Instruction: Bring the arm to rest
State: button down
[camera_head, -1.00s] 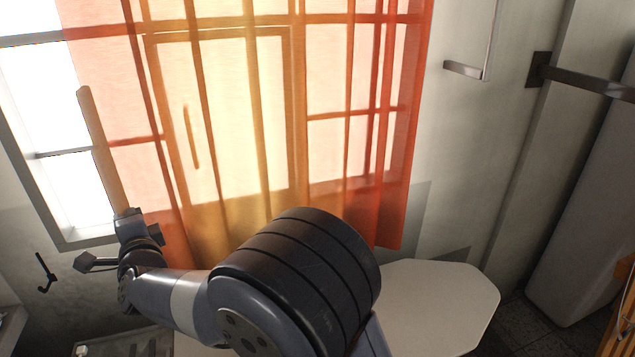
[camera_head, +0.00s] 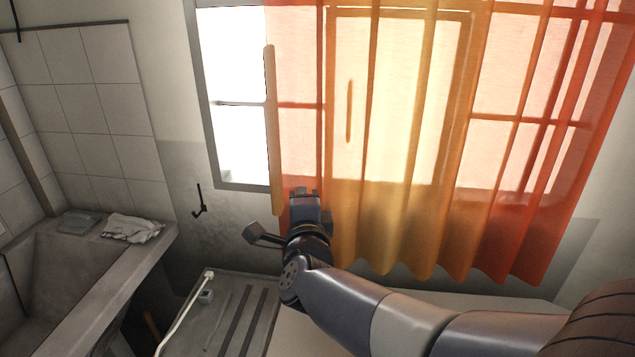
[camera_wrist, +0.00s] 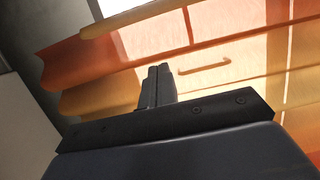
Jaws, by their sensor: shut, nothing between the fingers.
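My gripper (camera_head: 305,194) shows in the head view in front of the lower left part of an orange curtain (camera_head: 400,200), pointing up. Its fingers are together with nothing between them. In the wrist view the closed gripper fingers (camera_wrist: 158,84) stand out before the curtain (camera_wrist: 100,65). My arm runs from the lower right corner up to the gripper. A tan upright strip (camera_head: 273,130) lies along the curtain's left edge, just left of the fingers; whether they touch it I cannot tell.
A bright window (camera_head: 234,140) is behind the curtain. A concrete washtub (camera_head: 90,320) with a crumpled cloth (camera_head: 132,229) is at the left. A grey ribbed surface (camera_head: 235,310) lies below the gripper. A black hook (camera_head: 199,203) is on the wall.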

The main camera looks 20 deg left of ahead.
jog(key=shift+w, duration=0.1)
dwell(0.3)
jog(key=a+p+x, duration=0.1)
jog(key=p+x, duration=0.2)
jog(key=x, duration=0.7)
jog(key=shift+s+p, duration=0.25)
jog(key=shift+p, duration=0.15)
